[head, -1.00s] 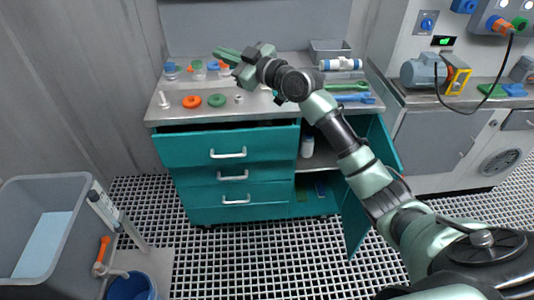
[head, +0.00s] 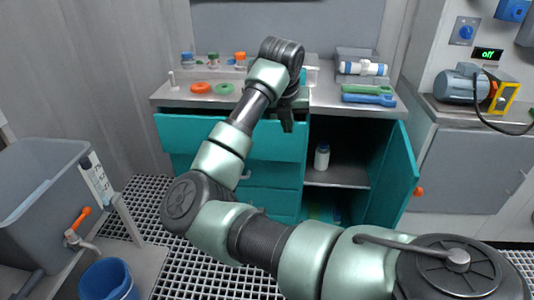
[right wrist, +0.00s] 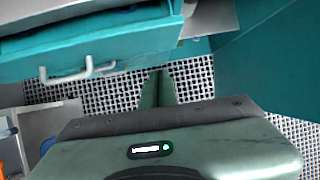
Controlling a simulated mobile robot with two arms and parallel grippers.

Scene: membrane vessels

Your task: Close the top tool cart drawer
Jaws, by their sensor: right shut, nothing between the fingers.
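The top drawer (head: 185,135) of the teal tool cart is pulled out. A dark gap shows between its front and the grey worktop. In the head view my right arm hides the middle of the drawer front. My right gripper (head: 287,122) points down near the right end of the drawer, shut and empty. In the right wrist view its closed fingers (right wrist: 157,88) are beside the drawer front (right wrist: 130,48), right of its white handle (right wrist: 80,73). I cannot tell whether they touch it. My left gripper is not in view.
The cart's right cupboard door (head: 400,180) stands open, with a white bottle (head: 321,157) on the shelf inside. The worktop holds an orange ring (head: 200,88), a green ring (head: 224,88) and wrenches (head: 368,98). A grey tub (head: 40,190) stands at left.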

